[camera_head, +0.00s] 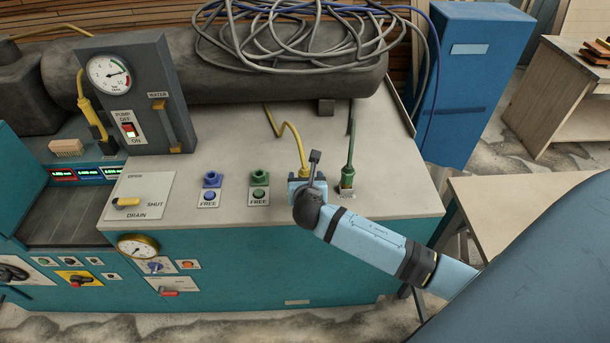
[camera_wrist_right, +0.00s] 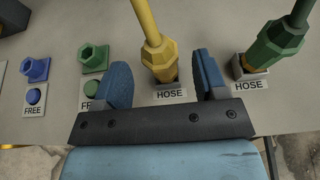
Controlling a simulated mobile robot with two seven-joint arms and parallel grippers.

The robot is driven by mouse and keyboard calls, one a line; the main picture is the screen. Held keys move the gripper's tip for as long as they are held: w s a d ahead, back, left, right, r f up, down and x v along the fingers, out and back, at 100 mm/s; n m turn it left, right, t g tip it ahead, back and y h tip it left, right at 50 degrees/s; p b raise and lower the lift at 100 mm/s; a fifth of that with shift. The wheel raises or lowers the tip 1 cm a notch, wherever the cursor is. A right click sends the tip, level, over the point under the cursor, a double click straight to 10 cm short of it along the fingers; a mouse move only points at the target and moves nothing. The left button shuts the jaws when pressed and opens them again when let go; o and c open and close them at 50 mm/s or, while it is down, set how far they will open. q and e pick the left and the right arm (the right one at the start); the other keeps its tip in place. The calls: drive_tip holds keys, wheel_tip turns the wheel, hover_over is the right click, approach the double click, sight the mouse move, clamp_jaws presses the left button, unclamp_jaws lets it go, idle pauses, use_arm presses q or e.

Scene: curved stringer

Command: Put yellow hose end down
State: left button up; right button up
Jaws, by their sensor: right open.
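The yellow hose end (camera_head: 303,169) stands upright on the worktop at a HOSE label, its yellow hose running up and back. In the right wrist view the yellow hose end (camera_wrist_right: 160,58) has a faceted collar and lies between the two blue fingers, with a gap on each side. My right gripper (camera_head: 306,186) is open over that spot; it also shows in the wrist view (camera_wrist_right: 164,82). In the head view it partly hides the hose end's base. My left gripper is out of view.
A green hose end (camera_head: 347,176) stands just right, close to my right finger. Blue (camera_head: 211,180) and green (camera_head: 260,178) fittings marked FREE sit to the left. A grey gauge panel (camera_head: 137,95) and a dark tank (camera_head: 300,75) with tangled cables stand behind.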

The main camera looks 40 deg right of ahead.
drive_tip(key=v, duration=0.8)
drive_tip(key=s+a+f+m+y, duration=0.5)
drive_tip(key=s+f+m, duration=0.2)
drive_tip(key=m, duration=0.6)
drive_tip(key=s+a+f+m+y, duration=0.5)
drive_tip(key=s+a+f+m, duration=0.1)
drive_tip(key=s+m, duration=0.5)
drive_tip(key=f+m, duration=0.1)
drive_tip(key=m, duration=0.1)
drive_tip(key=shift+m+g, duration=0.3)
drive_tip(key=shift+a, duration=0.1)
